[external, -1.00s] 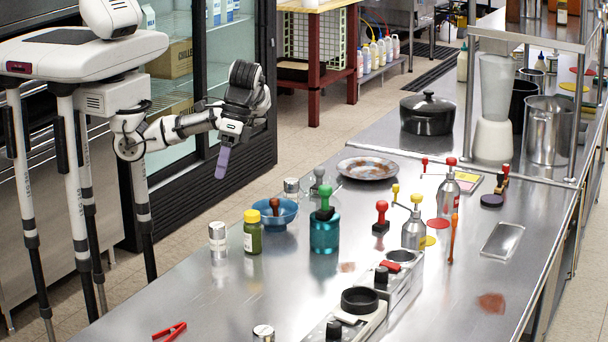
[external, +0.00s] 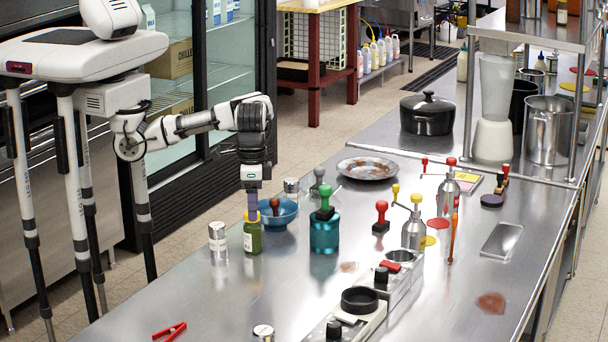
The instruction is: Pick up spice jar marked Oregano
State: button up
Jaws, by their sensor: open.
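The fingers hide part of the lid. The gripper is open; I cannot tell whether the fingers touch the lid or straddle it.
A silver-lidded jar (external: 218,240) stands close left of the green jar. A blue bowl (external: 283,217) is close on the right, with a teal canister (external: 324,234) beyond it. Another small jar (external: 291,189) stands behind. Red tongs (external: 170,331) lie in front; the counter between is clear.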

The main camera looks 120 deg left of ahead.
aim_at(253, 233)
jog(key=f, duration=0.2)
jog(key=f+p, duration=0.1)
jog(key=f, duration=0.1)
jog(key=shift+s+d+f, duration=0.1)
jog(key=shift+d+f, duration=0.1)
jog(key=shift+f, duration=0.15)
jog(key=shift+c, duration=0.4)
jog(key=c, duration=0.9)
jog(key=shift+c, duration=0.7)
jog(key=shift+r, duration=0.2)
